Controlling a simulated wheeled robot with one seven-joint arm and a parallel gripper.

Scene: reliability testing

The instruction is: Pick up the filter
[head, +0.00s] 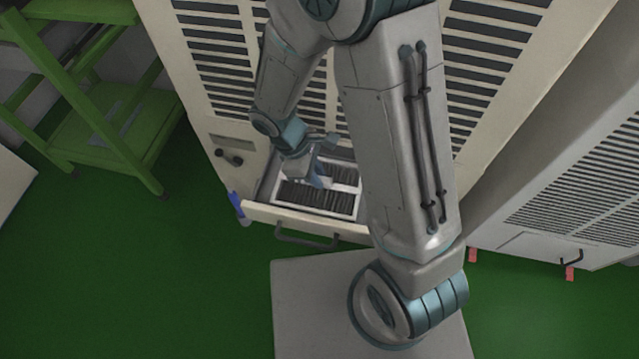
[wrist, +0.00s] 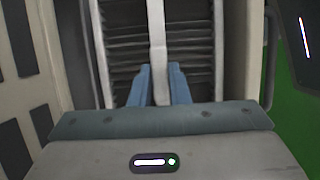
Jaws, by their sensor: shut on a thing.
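The filter (head: 342,203) is a white-framed panel with dark pleated slats, lying in the open drawer (head: 262,211) of the tall cream cabinet. In the wrist view, the filter (wrist: 122,55) shows its dark slats and a white central bar (wrist: 157,40). My gripper (head: 322,182) reaches down into the drawer over the filter's middle. In the wrist view, the two blue fingers of my gripper (wrist: 159,88) are on either side of the white bar and shut on it. The fingertips' exact contact is partly hidden.
The drawer handle (head: 306,240) faces the front. A green shelf cart (head: 100,130) stands at the left. Another cream cabinet (head: 570,190) with red feet stands at the right. Green floor (head: 150,270) is open at the front left.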

